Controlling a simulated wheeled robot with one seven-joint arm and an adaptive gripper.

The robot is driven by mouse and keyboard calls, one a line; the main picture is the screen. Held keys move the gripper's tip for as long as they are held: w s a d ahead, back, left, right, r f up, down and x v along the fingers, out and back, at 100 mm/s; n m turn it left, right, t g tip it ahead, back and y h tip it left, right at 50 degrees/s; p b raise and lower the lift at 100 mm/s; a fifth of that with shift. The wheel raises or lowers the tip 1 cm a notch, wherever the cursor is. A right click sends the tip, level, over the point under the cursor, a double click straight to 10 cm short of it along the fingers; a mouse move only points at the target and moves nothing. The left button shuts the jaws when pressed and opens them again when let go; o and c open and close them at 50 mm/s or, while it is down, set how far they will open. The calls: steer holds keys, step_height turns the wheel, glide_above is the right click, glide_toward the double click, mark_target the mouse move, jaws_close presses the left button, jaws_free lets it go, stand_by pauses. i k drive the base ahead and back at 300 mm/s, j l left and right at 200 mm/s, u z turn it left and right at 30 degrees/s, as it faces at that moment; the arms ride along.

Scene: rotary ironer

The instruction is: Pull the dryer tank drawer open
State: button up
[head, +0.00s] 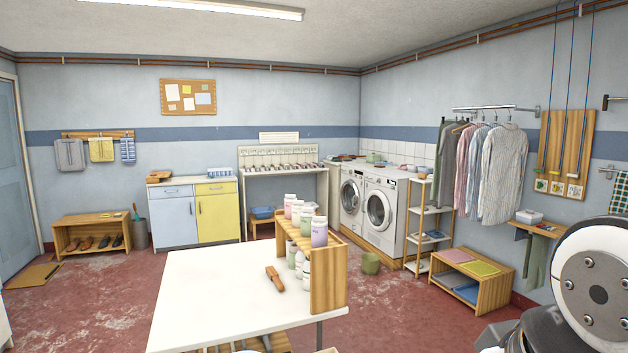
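Two white front-loading machines with round dark doors stand side by side against the right wall near the far corner. The left machine (352,196) is partly covered by the right machine (381,212). I cannot tell which one is the dryer. Each has a panel strip along the top of its front. A tank drawer is too small to make out, and I cannot tell whether it is open. Only links of my arm show at the lower right, far from the machines. My gripper is not in view.
A white table (205,285) with a wooden shelf (328,277) of bottles stands in front. Red floor (385,305) is clear between table and bench.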

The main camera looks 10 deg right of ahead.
mark_target(375, 177)
steer(key=i+l+z, duration=0.2)
steer(key=l+z, duration=0.2)
steer(key=i+l+z, duration=0.4)
steer(key=l, duration=0.15)
steer(key=i+l+z, duration=0.3)
steer(key=z, duration=0.15)
steer(key=i+l+z, duration=0.4)
steer(key=i+l+u, duration=0.15)
steer(key=i+u, duration=0.3)
steer(key=i, duration=0.15)
steer(key=i+j+u, duration=0.15)
steer(key=i+u, duration=1.05)
steer(key=i, duration=0.7)
steer(key=i+u, duration=0.2)
steer(key=i, duration=0.7)
steer(key=i+u, duration=0.15)
steer(key=i, duration=0.75)
steer(key=i+l+u, duration=0.15)
steer(key=i, duration=0.8)
steer(key=i+z, duration=0.15)
steer(key=i, duration=0.45)
steer(key=i+j+z, duration=0.1)
steer(key=i, duration=0.5)
steer(key=i+j+z, duration=0.15)
steer(key=i, duration=0.45)
steer(key=i+j+z, duration=0.15)
steer(key=i+z, duration=0.15)
steer(key=i, duration=0.25)
